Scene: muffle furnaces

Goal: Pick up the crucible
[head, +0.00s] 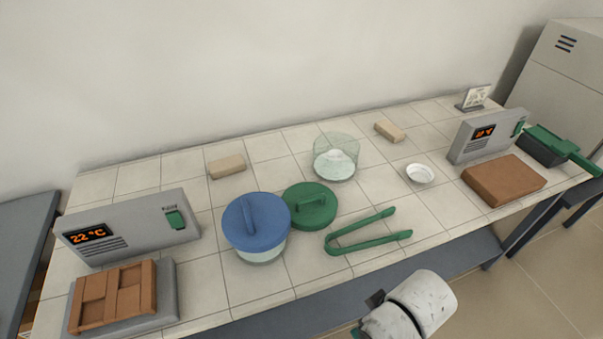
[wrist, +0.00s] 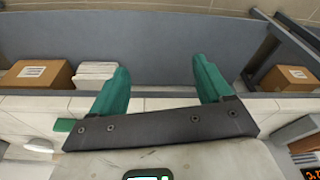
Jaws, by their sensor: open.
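A small round white dish, which looks like the crucible (head: 420,173), stands upright on the right part of the tiled bench. A clear glass vessel (head: 337,145) left of it holds something white that I cannot make out. My gripper (wrist: 160,85) is open, with its two teal fingers apart and nothing between them in the wrist view. In the head view my wrist shows at the bottom, in front of the bench and well apart from the dish; the fingers are mostly hidden. A white round thing (wrist: 40,145) shows at the lower left of the wrist view; I cannot tell if it is the dish.
Green tongs (head: 368,233) lie near the bench's front edge. A green lid (head: 310,205) and a blue-lidded pot (head: 257,222) stand left of them. Grey units with displays (head: 130,228) (head: 487,135) stand at both sides. Bare tiles surround the dish. Boxes (wrist: 38,75) sit on a shelf.

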